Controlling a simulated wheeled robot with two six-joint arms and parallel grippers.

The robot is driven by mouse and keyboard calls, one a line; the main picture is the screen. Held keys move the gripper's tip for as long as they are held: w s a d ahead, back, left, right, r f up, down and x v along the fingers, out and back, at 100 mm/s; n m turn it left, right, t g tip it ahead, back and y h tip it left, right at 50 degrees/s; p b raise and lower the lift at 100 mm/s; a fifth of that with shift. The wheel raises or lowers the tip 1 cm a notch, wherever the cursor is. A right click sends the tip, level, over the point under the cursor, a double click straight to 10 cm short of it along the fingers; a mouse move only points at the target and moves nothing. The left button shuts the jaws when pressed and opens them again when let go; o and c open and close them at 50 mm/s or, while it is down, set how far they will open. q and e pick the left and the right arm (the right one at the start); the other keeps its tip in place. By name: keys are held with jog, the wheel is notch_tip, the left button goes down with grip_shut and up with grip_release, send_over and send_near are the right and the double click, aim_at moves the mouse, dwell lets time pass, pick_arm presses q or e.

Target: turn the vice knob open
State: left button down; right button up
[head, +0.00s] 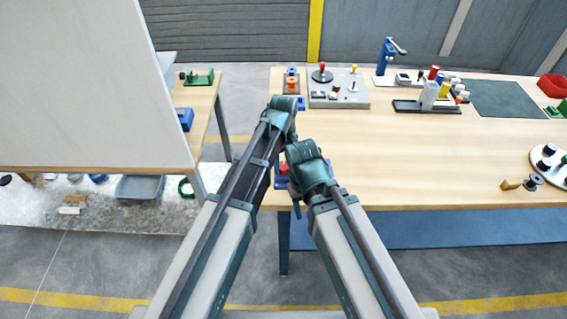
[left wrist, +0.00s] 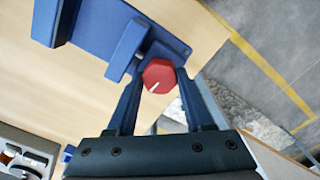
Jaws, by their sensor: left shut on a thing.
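The blue vice (left wrist: 95,15) fills the top of the left wrist view, its two upright jaws standing apart with an empty gap between them. Its red faceted knob (left wrist: 157,72) carries a short white mark pointing to the lower left. My left gripper (left wrist: 158,84) is shut on the knob, one finger on each side. In the head view a bit of red and blue of the vice (head: 283,168) shows at the table's left edge, mostly hidden by my arms. My right arm is in the head view, but its gripper is not clear.
A grey board with a red-topped stick (head: 355,84) stands behind my arms. Farther right are a blue press (head: 386,57), a rack of coloured cylinders (head: 428,106) and a dark mat (head: 505,98). The wooden table's (head: 430,160) middle is clear.

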aim_at(283, 165)
pick_arm(q)
jog(key=shift+n, duration=0.6)
jog(key=shift+c, duration=1.4)
grip_release()
jog(key=shift+r, duration=0.1)
notch_tip(283, 165, up, 14)
jog(key=p, duration=1.3)
jog(key=shift+f+p, duration=0.2)
jog(key=shift+p, duration=0.2)
